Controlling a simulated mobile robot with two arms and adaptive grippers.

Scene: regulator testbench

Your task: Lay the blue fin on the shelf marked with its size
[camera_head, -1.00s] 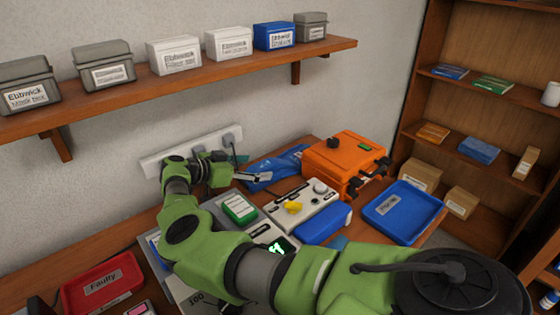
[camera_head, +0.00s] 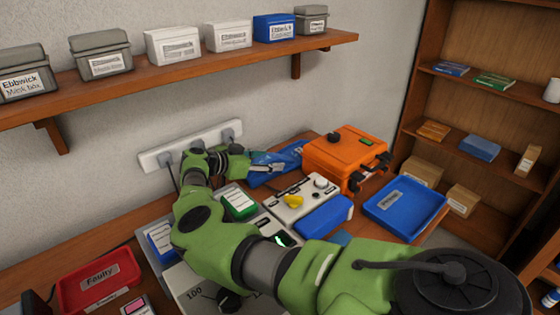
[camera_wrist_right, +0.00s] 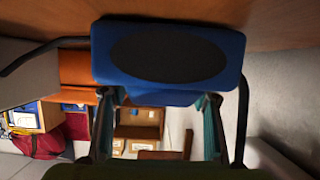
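The blue fin (camera_head: 285,160) lies at the back of the bench, between the wall and the orange case. My right gripper (camera_head: 262,165) is at its left end and hides part of it. In the right wrist view a blue body with a dark oval (camera_wrist_right: 168,57), seemingly the fin's near end, fills the space in front of the fingers. The two teal fingers of my right gripper (camera_wrist_right: 158,112) are wide apart, with the blue body at their tips; I cannot tell if they touch it. I can read no size mark on any shelf. My left gripper is not in view.
The orange case (camera_head: 345,158) stands right of the fin. A grey control box (camera_head: 301,199), a blue rounded object (camera_head: 323,217) and a blue tray (camera_head: 405,208) lie nearer. A power strip (camera_head: 190,145) is on the wall. A wooden bookcase (camera_head: 455,107) stands at right.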

